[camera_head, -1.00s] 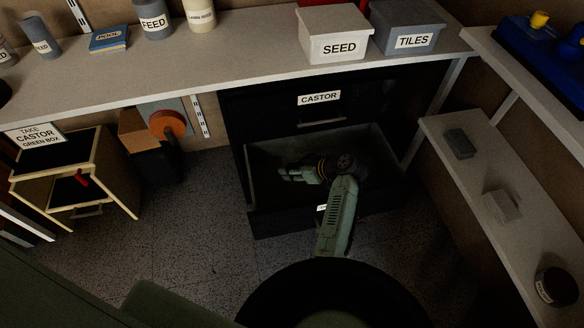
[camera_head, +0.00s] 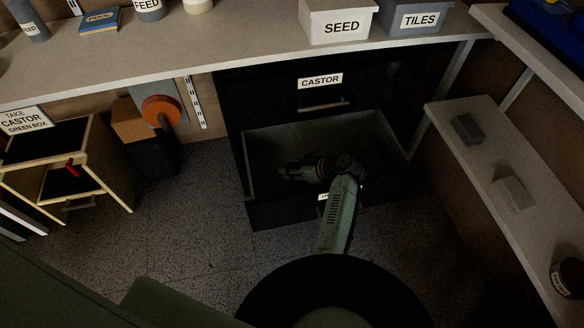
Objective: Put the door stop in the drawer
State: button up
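The lower drawer (camera_head: 262,214) of the black cabinet is pulled open, with a small white label on its front that I cannot read. My gripper (camera_head: 284,173) is inside this drawer and points left. It is dark and small there, so I cannot tell whether its fingers are open or shut, or whether they hold anything. I cannot make out a door stop with certainty. The drawer floor is in shadow, and my wrist and forearm cover part of the drawer's front and right side.
The drawer labelled CASTOR (camera_head: 252,103) above is shut. A workbench (camera_head: 190,55) overhangs the cabinet, with SEED (camera_head: 325,28) and TILES (camera_head: 415,22) boxes on it. A shelf (camera_head: 490,163) on the right holds grey blocks. A small wooden cabinet (camera_head: 108,165) stands left.

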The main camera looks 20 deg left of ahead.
jog(key=o, duration=0.5)
jog(key=shift+o, duration=0.4)
jog(key=shift+o, duration=1.4)
jog(key=shift+r, duration=0.1)
notch_tip(320, 180, up, 10)
jog(key=shift+f, duration=0.1)
